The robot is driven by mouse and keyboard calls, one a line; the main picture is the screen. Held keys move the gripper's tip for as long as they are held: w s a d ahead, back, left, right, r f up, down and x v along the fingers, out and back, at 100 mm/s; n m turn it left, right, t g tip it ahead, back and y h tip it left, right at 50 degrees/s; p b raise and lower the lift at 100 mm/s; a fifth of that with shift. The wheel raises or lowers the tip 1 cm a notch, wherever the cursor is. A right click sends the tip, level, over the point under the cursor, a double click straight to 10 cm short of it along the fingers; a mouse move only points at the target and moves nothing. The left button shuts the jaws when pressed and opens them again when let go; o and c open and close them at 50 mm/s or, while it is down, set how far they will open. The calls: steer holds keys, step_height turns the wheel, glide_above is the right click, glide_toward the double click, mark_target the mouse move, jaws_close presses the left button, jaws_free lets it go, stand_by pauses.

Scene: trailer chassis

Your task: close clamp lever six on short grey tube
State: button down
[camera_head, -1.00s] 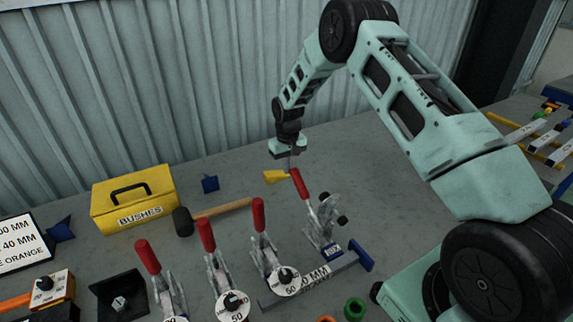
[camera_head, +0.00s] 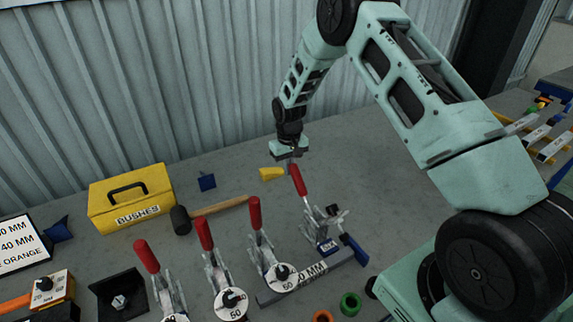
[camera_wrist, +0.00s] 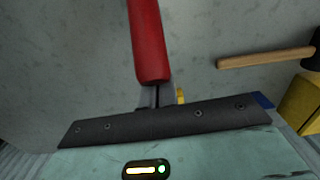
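The clamp with the dark blue label that seems to read SIX (camera_head: 328,246) is the rightmost of the row. Its lever has a red handle (camera_head: 298,180) that stands up, leaning left and away. The grey tube (camera_head: 312,272) lies under the clamps, with MM lettering on it. My gripper (camera_head: 292,158) is at the top end of the red handle, on its far side. In the wrist view the red handle (camera_wrist: 148,40) ends right at my gripper's fingers (camera_wrist: 157,96). The fingers look shut together with a thin slit between. Contact with the handle is hard to tell.
Several other red-handled clamps (camera_head: 254,214) stand to the left with levers up. A hammer (camera_head: 215,207), a yellow BUSHES box (camera_head: 131,197) and a yellow piece (camera_head: 271,174) lie behind. Green (camera_head: 351,304) and orange (camera_head: 323,316) rings lie in front. The bench behind my gripper is clear.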

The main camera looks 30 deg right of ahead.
mark_target(295, 167)
steer(key=shift+s+r+p, duration=0.5)
steer(key=shift+s+r, duration=0.15)
steer(key=shift+r, duration=0.35)
steer(key=shift+s+r+p, duration=0.35)
steer(key=shift+s+r, duration=0.05)
steer(key=shift+s, duration=0.2)
steer(key=shift+s+r+p, duration=0.35)
steer(key=shift+s, duration=0.25)
steer(key=shift+s+r, duration=0.2)
steer(key=shift+s, duration=0.15)
steer(key=shift+s+r+p, duration=0.35)
steer(key=shift+s, duration=0.5)
steer(key=shift+s+r+p, duration=0.3)
steer(key=shift+s, duration=0.6)
